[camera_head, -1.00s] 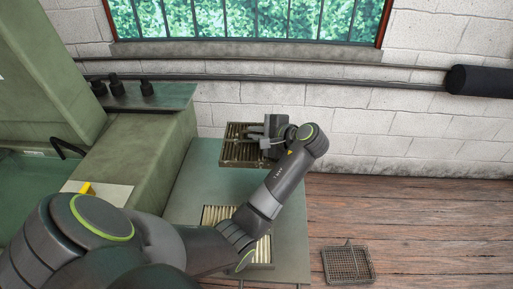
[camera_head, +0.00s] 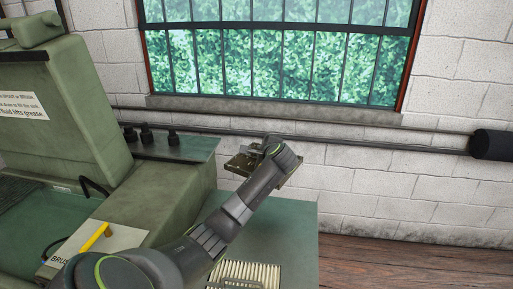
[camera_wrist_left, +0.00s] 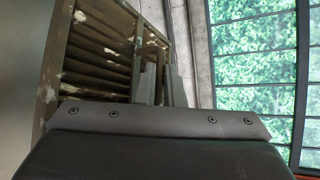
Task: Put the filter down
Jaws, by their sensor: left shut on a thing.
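The filter (camera_head: 236,164) is a dirty metal frame with slats. My left gripper (camera_head: 262,149) is shut on it. In the head view it is beyond the green cabinet top (camera_head: 295,220), near the wall, and my wrist hides much of it. I cannot tell how far above the cabinet top it is. In the left wrist view the filter (camera_wrist_left: 105,55) fills the upper left, its brown slats spotted with pale flakes. The left gripper's fingers (camera_wrist_left: 160,85) are at its edge there. My right gripper is in neither view.
A pale pleated panel (camera_head: 250,272) sits in the cabinet top near the front. A green machine (camera_head: 70,105) with dark knobs (camera_head: 147,134) and a yellow-handled brush (camera_head: 94,237) stands left. A pipe runs along the brick wall (camera_head: 400,185) under the window.

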